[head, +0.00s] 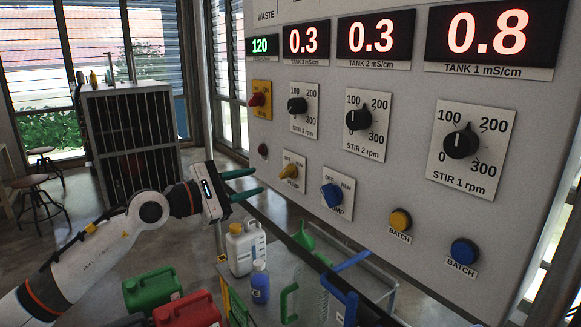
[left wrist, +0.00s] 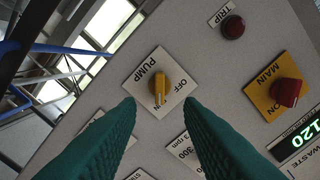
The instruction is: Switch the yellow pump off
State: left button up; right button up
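The yellow pump knob (head: 289,171) sits on a small white plate low on the grey control panel, with OFF printed at its upper left. In the left wrist view the yellow knob (left wrist: 159,88) is near the middle, and its handle lies toward the partly covered RUN mark. My left gripper (head: 247,183) is open, its two green fingers pointing at the panel just left of the knob. In the left wrist view the open gripper (left wrist: 160,108) has its fingertips either side of the knob's line, apart from it. My right gripper does not show.
A blue pump knob (head: 332,195) is right of the yellow one. Above is a red main switch (head: 257,99); a dark red trip lamp (head: 263,150) is left. Stir dials (head: 297,105) are above. Below stand a white jug (head: 245,248) and a green funnel (head: 303,236).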

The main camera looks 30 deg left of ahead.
aim_at(283, 174)
pick_arm(q)
jog(key=p+x, duration=0.7)
jog(key=x, duration=0.1)
jog(key=shift+w+d, duration=0.15)
jog(key=shift+w, duration=0.05)
jog(key=shift+w, duration=0.1)
grip_shut()
dwell(1.2)
